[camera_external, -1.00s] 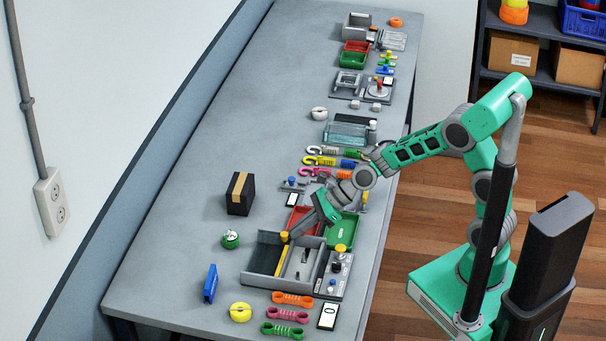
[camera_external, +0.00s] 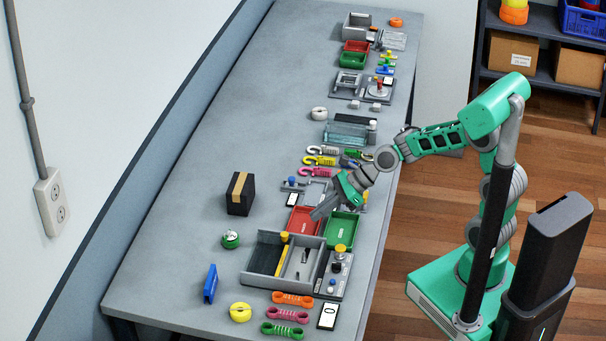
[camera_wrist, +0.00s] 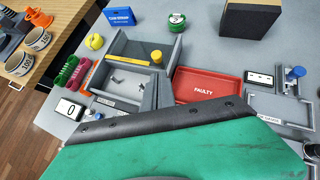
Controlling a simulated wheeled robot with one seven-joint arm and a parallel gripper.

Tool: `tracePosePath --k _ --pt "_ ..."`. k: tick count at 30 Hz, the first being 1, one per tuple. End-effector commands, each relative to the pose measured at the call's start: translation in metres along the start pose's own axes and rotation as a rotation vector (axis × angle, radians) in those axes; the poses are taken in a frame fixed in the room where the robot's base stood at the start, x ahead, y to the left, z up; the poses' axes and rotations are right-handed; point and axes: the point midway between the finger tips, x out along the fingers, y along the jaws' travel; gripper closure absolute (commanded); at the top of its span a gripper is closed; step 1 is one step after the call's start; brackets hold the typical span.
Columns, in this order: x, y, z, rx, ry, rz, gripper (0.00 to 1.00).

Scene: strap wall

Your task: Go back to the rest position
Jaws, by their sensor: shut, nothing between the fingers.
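My gripper (camera_external: 322,211) is shut and empty. In the external view it hangs over the red tray (camera_external: 297,228), close to the back edge of the grey divided bin (camera_external: 262,268). The green tray (camera_external: 340,231) lies to its right. My arm is bent and reaches over the table from the right. The red tray there reads FAULTY (camera_wrist: 205,88).
A black box with a tan stripe (camera_external: 240,194) stands left of the trays. Colored hooks (camera_external: 320,160) lie beyond my gripper. The table's left side is mostly clear.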

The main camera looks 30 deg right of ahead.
Motion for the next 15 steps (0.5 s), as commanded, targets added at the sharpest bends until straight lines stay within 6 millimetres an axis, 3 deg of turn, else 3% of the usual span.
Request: tracePosePath --k 5,8,15 --pt "-0.005 -0.003 -0.004 -0.058 0.019 -0.014 1.00" --pt "-0.025 -0.013 -0.017 -0.263 0.093 -0.051 1.00" --pt "-0.119 -0.038 -0.085 -1.047 0.467 -0.015 1.00"
